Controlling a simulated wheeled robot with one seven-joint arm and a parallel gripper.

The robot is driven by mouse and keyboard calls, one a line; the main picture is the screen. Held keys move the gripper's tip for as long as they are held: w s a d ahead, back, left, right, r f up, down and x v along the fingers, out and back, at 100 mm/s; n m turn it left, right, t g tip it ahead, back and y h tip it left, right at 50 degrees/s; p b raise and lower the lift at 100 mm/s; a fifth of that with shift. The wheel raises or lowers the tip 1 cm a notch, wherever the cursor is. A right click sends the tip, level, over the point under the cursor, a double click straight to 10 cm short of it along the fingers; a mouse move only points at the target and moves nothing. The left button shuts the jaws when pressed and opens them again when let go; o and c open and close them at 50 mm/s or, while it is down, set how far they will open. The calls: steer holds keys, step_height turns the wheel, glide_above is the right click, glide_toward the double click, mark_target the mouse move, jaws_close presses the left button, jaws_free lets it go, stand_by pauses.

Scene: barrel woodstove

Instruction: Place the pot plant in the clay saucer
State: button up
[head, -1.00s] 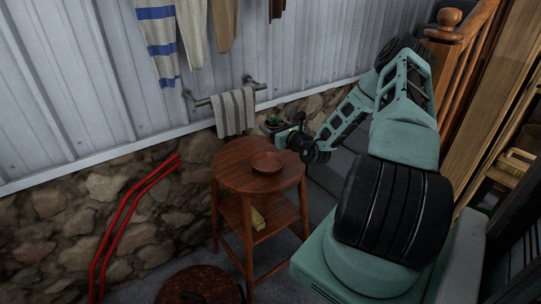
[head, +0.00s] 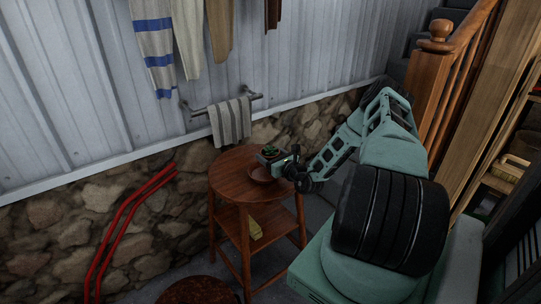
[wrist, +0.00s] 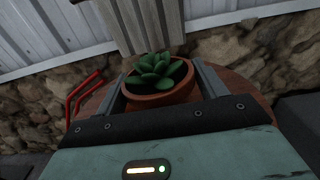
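The pot plant, a green succulent in a clay pot (wrist: 158,82), sits between the two fingers of my gripper (wrist: 160,92) in the wrist view. The fingers flank the pot and appear closed on it. In the head view the plant (head: 270,151) and my gripper (head: 275,157) are over the round wooden table (head: 228,178). The clay saucer (head: 260,174) lies on the tabletop just below the pot and is partly hidden by it and the gripper. I cannot tell whether the pot touches the saucer. The saucer is hidden in the wrist view.
A striped towel (head: 231,122) hangs on a wall rail behind the table. A yellow item (head: 254,229) lies on the table's lower shelf. Red pipes (head: 124,222) stand by the stone wall at left. The tabletop's left side is clear.

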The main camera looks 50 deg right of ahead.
steer(key=shift+o, duration=1.2)
